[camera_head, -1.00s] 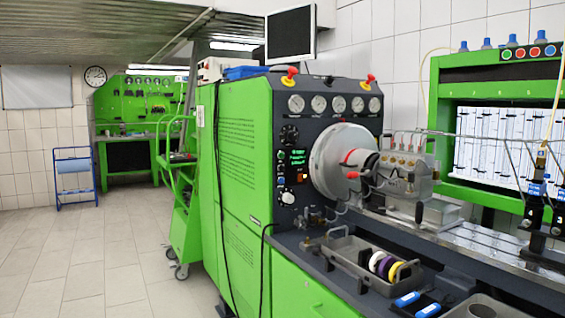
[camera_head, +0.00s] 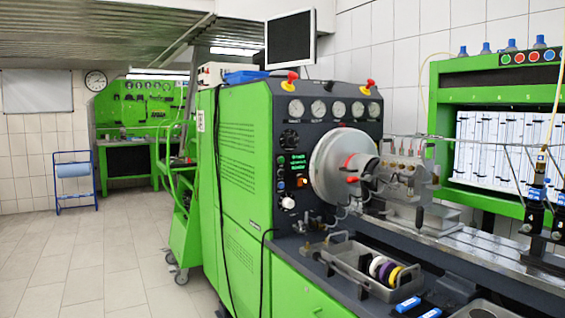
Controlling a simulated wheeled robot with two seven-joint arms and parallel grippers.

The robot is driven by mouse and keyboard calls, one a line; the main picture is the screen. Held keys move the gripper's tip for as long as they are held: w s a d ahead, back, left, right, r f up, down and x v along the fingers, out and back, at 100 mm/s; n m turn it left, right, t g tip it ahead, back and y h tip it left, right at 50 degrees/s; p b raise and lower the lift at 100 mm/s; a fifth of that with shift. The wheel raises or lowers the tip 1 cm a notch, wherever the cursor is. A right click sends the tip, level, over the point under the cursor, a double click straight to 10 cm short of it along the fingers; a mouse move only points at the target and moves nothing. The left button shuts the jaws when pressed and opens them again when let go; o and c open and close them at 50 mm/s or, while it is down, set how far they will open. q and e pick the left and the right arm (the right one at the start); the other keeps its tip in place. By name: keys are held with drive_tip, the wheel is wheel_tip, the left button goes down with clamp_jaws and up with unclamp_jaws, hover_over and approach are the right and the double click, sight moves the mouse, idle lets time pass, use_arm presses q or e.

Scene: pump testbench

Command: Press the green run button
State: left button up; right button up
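The green test bench (camera_head: 238,150) stands in the middle, with a dark control panel (camera_head: 308,135) on its front. The panel has a small lit green display (camera_head: 298,160), a column of small round buttons (camera_head: 281,172) left of it, an orange-red switch (camera_head: 302,182) and a white knob (camera_head: 288,203). The buttons are too small to tell which is the run button. A row of coloured buttons (camera_head: 519,58), with green, red and blue among them, sits on top of the green frame at the right. Neither of my grippers is in view.
A large grey disc (camera_head: 338,166) and a metal pump assembly (camera_head: 405,172) project right of the panel. A grey tray (camera_head: 345,262) with coloured rings (camera_head: 382,268) lies on the bench top. Red-yellow knobs (camera_head: 291,80) stand on the panel top. The tiled floor (camera_head: 95,260) at left is clear.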

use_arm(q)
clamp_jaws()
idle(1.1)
